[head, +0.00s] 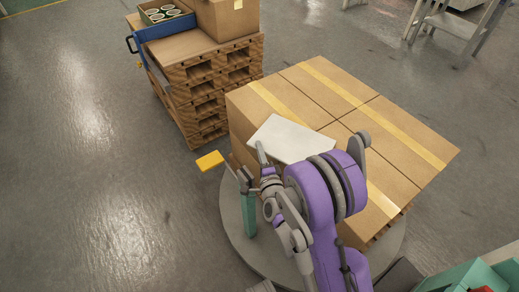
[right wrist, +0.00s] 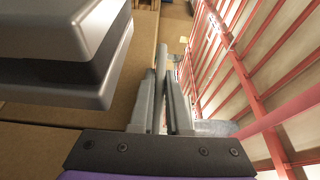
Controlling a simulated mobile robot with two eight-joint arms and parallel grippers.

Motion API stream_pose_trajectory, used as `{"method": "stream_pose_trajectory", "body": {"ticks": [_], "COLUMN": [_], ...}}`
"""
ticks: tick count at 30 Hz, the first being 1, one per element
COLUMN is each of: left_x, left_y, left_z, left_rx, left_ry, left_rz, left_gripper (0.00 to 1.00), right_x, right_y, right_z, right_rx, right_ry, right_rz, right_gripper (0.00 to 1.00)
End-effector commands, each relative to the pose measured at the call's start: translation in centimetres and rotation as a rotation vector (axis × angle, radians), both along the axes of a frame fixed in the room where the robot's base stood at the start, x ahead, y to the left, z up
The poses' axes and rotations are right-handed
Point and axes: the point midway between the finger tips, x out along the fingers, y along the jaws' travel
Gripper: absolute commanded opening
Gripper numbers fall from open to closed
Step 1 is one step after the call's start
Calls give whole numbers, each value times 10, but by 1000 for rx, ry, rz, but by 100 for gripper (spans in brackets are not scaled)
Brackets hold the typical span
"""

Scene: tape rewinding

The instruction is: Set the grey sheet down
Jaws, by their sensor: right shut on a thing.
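The grey sheet (head: 290,138) shows in the head view as a pale, flat, four-sided panel over the near left part of the taped cartons. I cannot tell whether it touches their tops. My right gripper (head: 262,160) is at the sheet's near left edge, and my purple arm covers part of its near right side. In the right wrist view my right gripper (right wrist: 166,105) is shut, with a thin grey edge (right wrist: 162,62) between its fingers that looks like the sheet seen edge-on. My left gripper is not in view.
The cartons (head: 400,120) stand on a round grey platform (head: 236,228). Stacked wooden pallets (head: 205,95) with a box (head: 232,18) stand behind. The floor at left is clear.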

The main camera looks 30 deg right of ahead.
Motion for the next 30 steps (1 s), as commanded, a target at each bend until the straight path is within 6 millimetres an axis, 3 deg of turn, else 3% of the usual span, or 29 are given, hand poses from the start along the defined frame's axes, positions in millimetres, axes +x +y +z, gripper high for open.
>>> {"method": "stream_pose_trajectory", "body": {"ticks": [6,7,12,30], "left_x": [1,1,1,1], "left_y": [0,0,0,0], "left_z": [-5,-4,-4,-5], "left_rx": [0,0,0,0], "left_ry": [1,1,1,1], "left_rz": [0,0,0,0], "left_gripper": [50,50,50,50], "right_x": [0,0,0,1], "right_y": [0,0,0,2], "right_z": [-5,-4,-4,-4], "right_rx": [-1,-1,0,1], "right_ry": [0,0,0,0], "right_rz": [0,0,0,2], "right_gripper": [0,20,49,49]}}
